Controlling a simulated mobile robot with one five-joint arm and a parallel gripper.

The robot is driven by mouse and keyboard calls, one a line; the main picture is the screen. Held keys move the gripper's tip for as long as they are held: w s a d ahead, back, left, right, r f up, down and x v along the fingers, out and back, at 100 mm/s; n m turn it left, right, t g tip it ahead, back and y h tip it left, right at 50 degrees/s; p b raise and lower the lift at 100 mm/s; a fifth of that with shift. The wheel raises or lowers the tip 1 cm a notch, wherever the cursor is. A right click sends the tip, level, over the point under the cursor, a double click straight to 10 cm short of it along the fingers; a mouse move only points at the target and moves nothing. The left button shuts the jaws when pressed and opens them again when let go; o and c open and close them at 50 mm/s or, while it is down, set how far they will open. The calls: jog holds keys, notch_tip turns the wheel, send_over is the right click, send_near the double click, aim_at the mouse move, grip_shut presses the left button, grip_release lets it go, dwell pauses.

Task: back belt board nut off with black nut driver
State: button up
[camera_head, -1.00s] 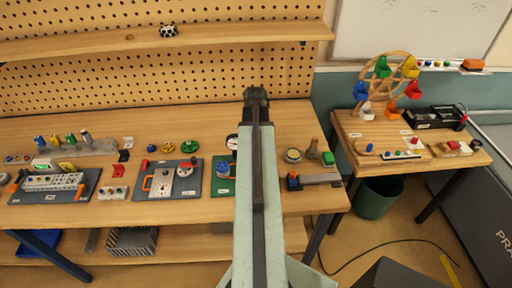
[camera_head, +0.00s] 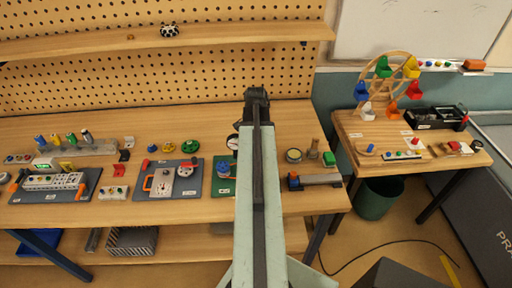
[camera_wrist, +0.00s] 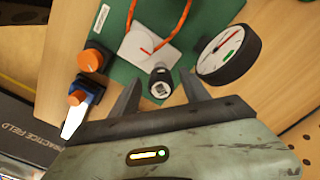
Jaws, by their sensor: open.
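My gripper (camera_wrist: 160,95) is open in the wrist view, its two dark fingers apart over a green board (camera_wrist: 105,28). A short black cylinder with a pale square on its end (camera_wrist: 160,84) shows between the fingertips; I cannot tell whether it is a nut driver or a fitting on the board. An orange cord (camera_wrist: 184,20) runs over a white plate (camera_wrist: 136,44) beside it. In the head view my gripper (camera_head: 256,92) points away at the bench's back, and my arm hides part of the green board (camera_head: 218,188). I cannot make out the back nut.
A grey rack (camera_head: 90,149) holds several coloured-handled tools on the bench's left. A wooden shelf (camera_head: 120,46) runs above.

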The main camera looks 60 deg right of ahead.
jog(key=shift+m, duration=0.3)
jog(key=shift+c, duration=0.3)
grip_shut()
jog(key=n, duration=1.2)
jog(key=shift+n, duration=0.4)
jog(key=shift+o, duration=0.3)
grip_release()
